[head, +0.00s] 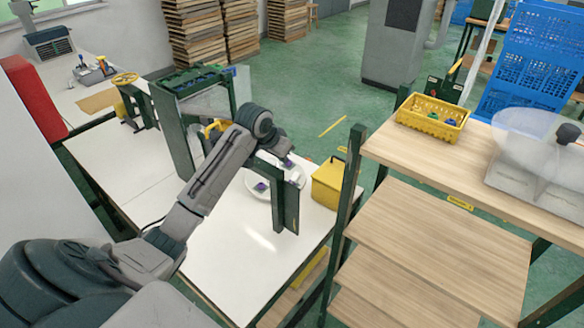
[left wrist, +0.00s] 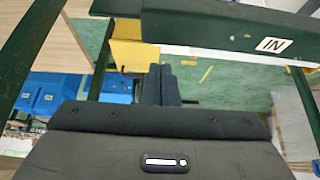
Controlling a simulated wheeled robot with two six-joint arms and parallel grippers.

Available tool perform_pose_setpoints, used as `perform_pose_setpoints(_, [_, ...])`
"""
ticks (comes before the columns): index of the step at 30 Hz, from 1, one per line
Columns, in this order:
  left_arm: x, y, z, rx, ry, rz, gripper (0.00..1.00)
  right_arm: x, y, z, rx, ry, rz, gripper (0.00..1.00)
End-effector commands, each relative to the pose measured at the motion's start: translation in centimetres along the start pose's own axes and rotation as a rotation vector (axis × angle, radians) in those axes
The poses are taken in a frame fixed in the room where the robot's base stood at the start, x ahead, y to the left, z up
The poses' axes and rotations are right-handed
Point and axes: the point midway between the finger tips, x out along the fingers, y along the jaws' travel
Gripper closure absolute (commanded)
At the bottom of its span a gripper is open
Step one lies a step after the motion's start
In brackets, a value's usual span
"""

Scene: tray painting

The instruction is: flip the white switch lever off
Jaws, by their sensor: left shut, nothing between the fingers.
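I cannot make out the white switch lever in either view. A dark green machine frame (head: 172,130) stands on the white table, with a clear panel at its top and a separate green post (head: 291,207) nearer me. My left arm reaches over the table to this frame, and its wrist hides part of it in the head view. In the left wrist view my left gripper (left wrist: 168,70) is shut and empty, its dark fingers just below a green beam (left wrist: 225,28) marked IN. My right gripper is in neither view.
A wooden shelf rack (head: 430,235) stands at right, with a yellow basket (head: 432,122) on top. The front of the white table (head: 225,262) is clear.

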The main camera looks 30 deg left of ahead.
Motion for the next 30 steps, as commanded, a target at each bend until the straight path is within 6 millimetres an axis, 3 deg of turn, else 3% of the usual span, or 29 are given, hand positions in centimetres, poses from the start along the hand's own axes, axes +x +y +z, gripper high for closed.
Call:
perform_pose_setpoints(4, [3.1, 0.2, -0.1, -0.004, -0.005, 0.005, 1.00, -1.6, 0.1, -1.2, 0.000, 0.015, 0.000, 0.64])
perform_pose_setpoints(9, [6.4, 0.1, -0.1, -0.003, -0.005, 0.003, 1.00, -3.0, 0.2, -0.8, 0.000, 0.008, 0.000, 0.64])
perform_pose_setpoints(15, [8.8, 0.1, -0.1, -0.001, -0.002, 0.001, 1.00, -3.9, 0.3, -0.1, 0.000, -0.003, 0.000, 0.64])
perform_pose_setpoints(30, [9.8, 0.0, 0.0, 0.001, 0.000, -0.001, 1.00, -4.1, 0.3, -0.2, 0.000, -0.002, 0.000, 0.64])
